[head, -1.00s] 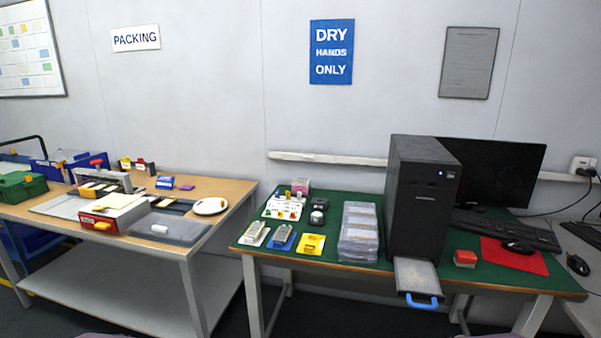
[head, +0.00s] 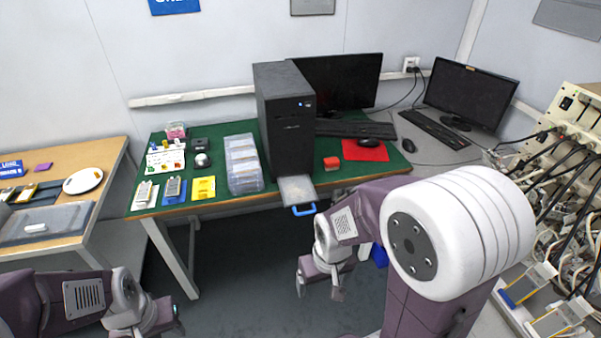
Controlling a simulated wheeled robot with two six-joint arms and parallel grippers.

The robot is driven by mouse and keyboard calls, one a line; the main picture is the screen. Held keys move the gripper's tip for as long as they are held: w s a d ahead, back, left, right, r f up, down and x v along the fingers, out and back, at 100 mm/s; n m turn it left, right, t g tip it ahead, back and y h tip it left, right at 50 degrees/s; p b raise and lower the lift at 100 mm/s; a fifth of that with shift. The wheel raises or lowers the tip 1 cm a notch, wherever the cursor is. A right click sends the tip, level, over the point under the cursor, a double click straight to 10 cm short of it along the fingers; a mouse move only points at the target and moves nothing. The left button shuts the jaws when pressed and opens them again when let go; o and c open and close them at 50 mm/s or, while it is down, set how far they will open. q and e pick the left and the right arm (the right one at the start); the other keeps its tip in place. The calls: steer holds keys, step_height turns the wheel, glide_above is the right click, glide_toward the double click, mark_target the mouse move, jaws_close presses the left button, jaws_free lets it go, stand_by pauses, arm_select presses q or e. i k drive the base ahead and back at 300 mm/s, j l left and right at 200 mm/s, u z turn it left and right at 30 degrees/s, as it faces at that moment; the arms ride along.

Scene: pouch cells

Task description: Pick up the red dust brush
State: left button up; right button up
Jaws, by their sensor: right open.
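A small red block with a paler base, which looks like the red dust brush (head: 332,162), sits on the green-topped table (head: 215,136). It is between the black computer tower and the red mouse mat. My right gripper (head: 318,290) is open and empty, pointing down over the floor in front of the table, well apart from the brush. My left gripper (head: 165,322) is low at the bottom left, far from the brush; its fingers are too unclear to judge.
The black tower (head: 287,120) stands left of the brush, with a tray with a blue handle (head: 303,209) sticking out at its foot. Clear plastic boxes (head: 243,165) stand left of the tower. A cabled rack (head: 570,140) is at right.

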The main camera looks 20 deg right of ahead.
mark_target(329, 163)
steer(key=z, duration=0.75)
